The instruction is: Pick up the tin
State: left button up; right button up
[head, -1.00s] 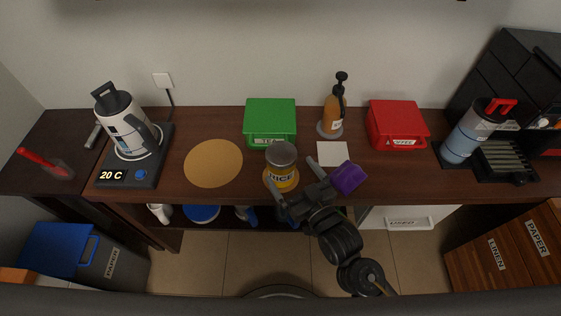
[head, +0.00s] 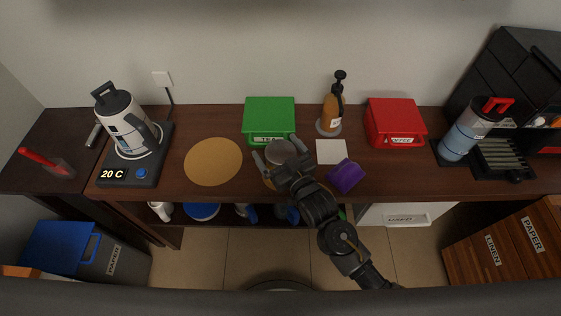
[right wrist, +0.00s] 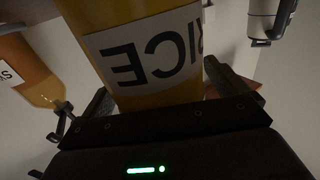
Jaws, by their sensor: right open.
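The tin (head: 281,150) stands upright near the front edge of the table, its grey lid showing in the head view. My right gripper (head: 279,157) is open, with one finger on either side of the tin. In the right wrist view the tin (right wrist: 145,45) is yellow with a white label, the letters "ICE" readable and upside down. It stands between the open fingers of the right gripper (right wrist: 155,88). I cannot tell whether the fingers touch it. The gripper hides the tin's lower front in the head view. My left gripper is not in view.
A purple object (head: 346,177) and a white card (head: 331,152) lie right of the tin. A green box (head: 269,117) is behind it, a round tan mat (head: 213,162) to the left. A pump bottle (head: 332,112) and a red box (head: 394,120) stand at back right.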

jog(key=c, duration=1)
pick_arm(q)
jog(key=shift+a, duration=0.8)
pick_arm(e)
jog(key=shift+c, duration=0.5)
jog(key=shift+r, duration=0.15)
jog(key=shift+r, duration=0.6)
jog(key=s+r, duration=1.1)
jog(key=s, duration=0.3)
jog(key=shift+r, duration=0.3)
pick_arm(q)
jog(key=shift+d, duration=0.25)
pick_arm(e)
jog(key=shift+d, duration=0.1)
